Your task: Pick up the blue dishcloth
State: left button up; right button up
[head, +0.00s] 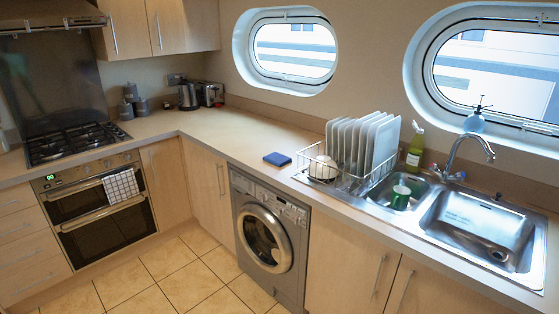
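A small, folded, dark blue cloth (277,159) lies flat on the beige worktop (225,133). In the head view it is near the middle, above the washing machine and left of the dish rack. It looks like the blue dishcloth. Nothing touches it or covers it. Neither of my grippers shows in the head view.
A wire dish rack (379,181) with white plates stands right of the cloth, beside the steel sink (483,230). A washing machine (268,236) sits under the worktop. A kettle (188,96) and toaster stand in the corner. The tiled floor (170,262) in front is clear.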

aim_at(278, 160)
jog(key=z, duration=1.3)
jog(key=u, duration=1.45)
jog(key=i+j+z, duration=0.1)
jog(key=i, duration=0.5)
jog(key=i+j+z, duration=0.1)
jog(key=i, duration=0.45)
